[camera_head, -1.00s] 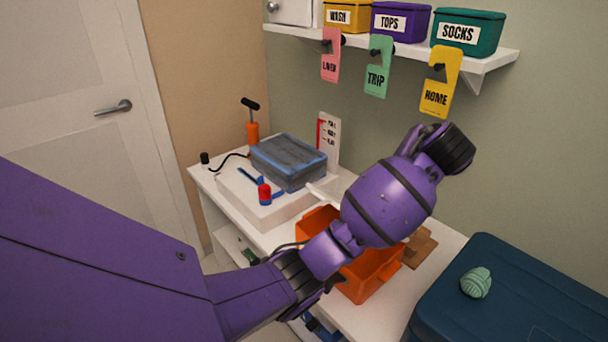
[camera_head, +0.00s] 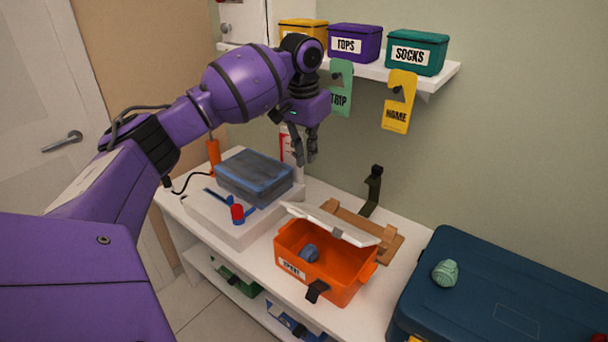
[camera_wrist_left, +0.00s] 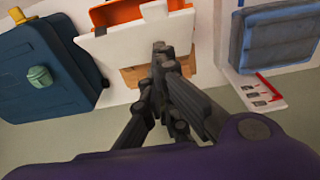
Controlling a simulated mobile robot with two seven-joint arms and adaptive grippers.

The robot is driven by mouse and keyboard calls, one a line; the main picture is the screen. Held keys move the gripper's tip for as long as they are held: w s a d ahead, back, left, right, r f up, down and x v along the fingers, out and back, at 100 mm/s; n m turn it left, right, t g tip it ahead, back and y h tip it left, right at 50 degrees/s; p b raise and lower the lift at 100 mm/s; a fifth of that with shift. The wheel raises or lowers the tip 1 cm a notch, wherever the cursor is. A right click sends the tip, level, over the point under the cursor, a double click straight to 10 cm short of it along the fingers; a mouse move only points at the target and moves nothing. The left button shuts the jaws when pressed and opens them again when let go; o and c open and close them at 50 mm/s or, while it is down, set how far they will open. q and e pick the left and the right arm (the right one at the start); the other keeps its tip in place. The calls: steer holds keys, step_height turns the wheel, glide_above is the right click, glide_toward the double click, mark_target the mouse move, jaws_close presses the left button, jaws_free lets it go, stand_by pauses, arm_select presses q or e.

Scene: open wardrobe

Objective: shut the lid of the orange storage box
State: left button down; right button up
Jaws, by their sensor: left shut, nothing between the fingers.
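The orange storage box (camera_head: 330,277) stands on the white table in the head view, with a small blue-grey item (camera_head: 309,253) inside. Its white lid (camera_head: 335,222) is raised at the back edge, tilted open. A black latch (camera_head: 316,291) hangs at the front. My left gripper (camera_head: 307,158) is shut and empty, above and behind the box, to its left. In the left wrist view the gripper (camera_wrist_left: 161,50) shows near the lid (camera_wrist_left: 140,42) and the orange box (camera_wrist_left: 115,12), apart from them as far as I can tell. My right gripper is not in view.
A wooden piece (camera_head: 382,238) and a black stand (camera_head: 373,188) are behind the box. A grey-blue case (camera_head: 253,177) on a white block is to the left. A dark blue chest (camera_head: 480,290) stands at the right. Hanging tags (camera_head: 399,103) and a shelf are above.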

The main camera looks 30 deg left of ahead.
arm_select(q)
glide_above(306, 212)
steer(key=w, duration=0.2)
step_height(306, 212, down, 9)
steer(key=shift+s+f, duration=0.4)
steer(key=shift+f, duration=0.2)
steer(key=shift+s+f, duration=0.35)
steer(key=shift+f, duration=0.25)
steer(key=shift+s+f+p, duration=0.25)
steer(key=shift+f+p, duration=0.05)
steer(key=shift+s+f, duration=0.1)
steer(key=shift+f, duration=0.15)
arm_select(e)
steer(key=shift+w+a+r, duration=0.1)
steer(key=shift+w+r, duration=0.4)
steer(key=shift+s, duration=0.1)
